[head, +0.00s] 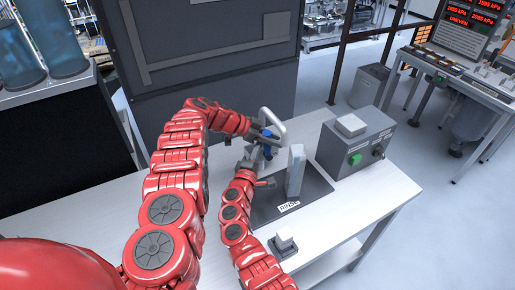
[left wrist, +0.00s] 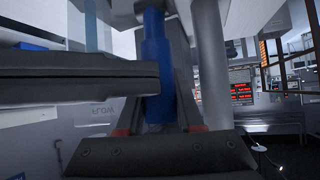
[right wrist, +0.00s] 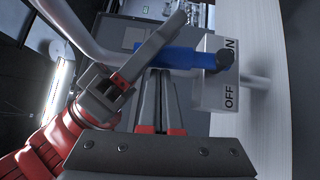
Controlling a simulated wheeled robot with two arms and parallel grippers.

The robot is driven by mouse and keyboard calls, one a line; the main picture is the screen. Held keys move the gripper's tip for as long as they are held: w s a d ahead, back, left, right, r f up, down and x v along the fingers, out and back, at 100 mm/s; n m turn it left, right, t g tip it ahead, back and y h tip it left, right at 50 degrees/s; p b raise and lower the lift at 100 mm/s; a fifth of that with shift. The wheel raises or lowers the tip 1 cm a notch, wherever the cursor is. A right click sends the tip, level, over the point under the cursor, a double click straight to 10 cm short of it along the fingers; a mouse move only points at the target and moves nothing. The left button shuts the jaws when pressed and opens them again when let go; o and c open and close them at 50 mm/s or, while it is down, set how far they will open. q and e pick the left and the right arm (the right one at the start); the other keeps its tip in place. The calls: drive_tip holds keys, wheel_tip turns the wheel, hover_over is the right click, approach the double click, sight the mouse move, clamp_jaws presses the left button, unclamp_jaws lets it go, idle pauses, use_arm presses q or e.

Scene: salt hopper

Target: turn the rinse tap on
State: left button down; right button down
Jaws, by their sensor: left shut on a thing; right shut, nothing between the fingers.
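The rinse tap is a pale bent metal pipe (head: 282,127) with a blue lever (head: 267,148), standing at the back of the dark mat. The lever also shows in the left wrist view (left wrist: 156,60) and lies roughly sideways in the right wrist view (right wrist: 180,57), beside a white block marked ON and OFF (right wrist: 222,92). My left gripper (head: 262,131) is shut on the blue lever; its finger crosses the lever in the right wrist view. My right gripper (head: 259,160) is shut and empty, its tips close to the lever; I cannot tell if they touch it.
A grey upright block (head: 295,172) stands on the dark mat (head: 312,192), close right of my right gripper. A grey control box (head: 372,132) with a green button stands right of it. A small white block (head: 284,240) sits at the front. A dark cabinet (head: 215,75) stands behind.

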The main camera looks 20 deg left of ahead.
use_arm(q)
drive_tip(key=c, duration=0.5)
unclamp_jaws()
drive_tip(key=shift+a+f, duration=0.1)
drive_tip(key=shift+a, duration=0.05)
drive_tip(key=shift+c, duration=0.2)
drive_tip(key=shift+s, duration=0.1)
use_arm(e)
drive_tip(key=shift+w+d+r, duration=0.2)
drive_tip(key=shift+w+d, duration=0.05)
drive_tip(key=shift+d, duration=0.45)
use_arm(q)
drive_tip(key=shift+r, duration=0.2)
use_arm(e)
drive_tip(key=shift+a, duration=0.2)
